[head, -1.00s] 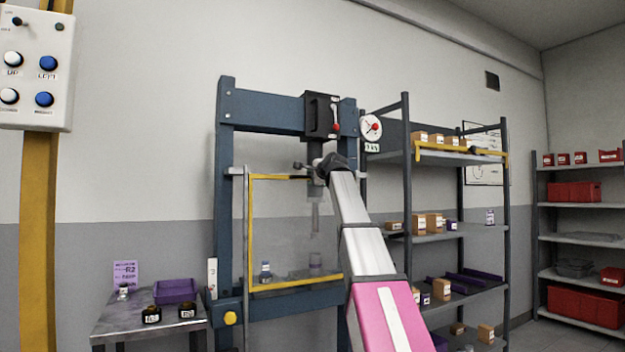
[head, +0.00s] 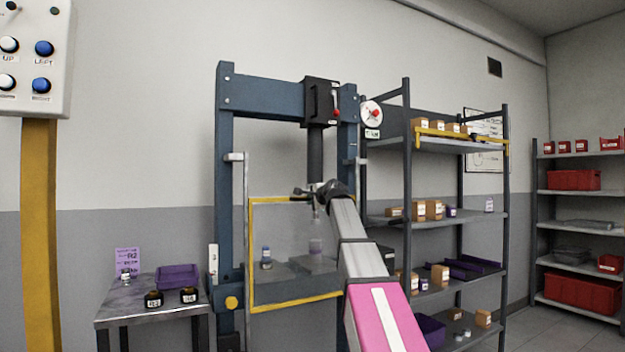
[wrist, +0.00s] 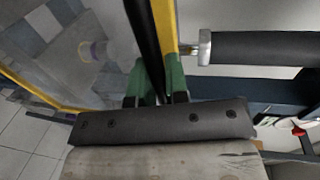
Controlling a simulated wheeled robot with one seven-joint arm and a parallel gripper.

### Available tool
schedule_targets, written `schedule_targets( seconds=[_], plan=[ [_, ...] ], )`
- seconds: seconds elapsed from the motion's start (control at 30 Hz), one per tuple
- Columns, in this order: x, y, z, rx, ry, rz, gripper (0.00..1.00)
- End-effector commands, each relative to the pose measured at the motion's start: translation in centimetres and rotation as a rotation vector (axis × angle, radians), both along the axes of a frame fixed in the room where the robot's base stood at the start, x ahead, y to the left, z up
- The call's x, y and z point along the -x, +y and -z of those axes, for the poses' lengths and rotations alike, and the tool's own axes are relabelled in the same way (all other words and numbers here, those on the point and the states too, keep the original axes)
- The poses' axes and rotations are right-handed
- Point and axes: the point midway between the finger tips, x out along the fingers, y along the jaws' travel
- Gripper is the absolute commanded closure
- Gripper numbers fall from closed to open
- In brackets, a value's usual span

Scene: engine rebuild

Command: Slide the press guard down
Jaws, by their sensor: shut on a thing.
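The press guard (head: 251,250) is a clear panel in a yellow frame, standing in front of the blue press (head: 224,150). Its top bar sits well below the press's upper beam, and its lower bar is near the bed. My gripper (head: 315,195) is at the guard's top edge, toward the right. In the wrist view the green fingers of my gripper (wrist: 160,88) are closed around a dark bar beside the yellow frame (wrist: 166,30). The exact contact is partly hidden by the gripper body. Small parts show behind the clear panel.
A small table (head: 130,303) with a purple bin (head: 178,277) and dark jars stands left. A shelf rack (head: 408,170) with boxes stands close on the right. A button box (head: 32,60) on a yellow post is at the far left.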

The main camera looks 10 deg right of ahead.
Motion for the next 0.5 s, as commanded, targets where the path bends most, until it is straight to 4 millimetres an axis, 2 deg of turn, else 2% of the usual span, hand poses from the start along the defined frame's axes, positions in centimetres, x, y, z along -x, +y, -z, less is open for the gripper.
schedule_targets(
  seconds=[0.03, 0.1, 0.5],
  plan=[
    [0.4, 0.0, 2.2, -0.001, 0.005, -0.001, 1.00],
    [0.4, 0.0, 4.5, 0.000, 0.006, -0.001, 1.00],
    [0.3, 0.0, 17.0, -0.001, 0.005, -0.001, 1.00]
  ],
)
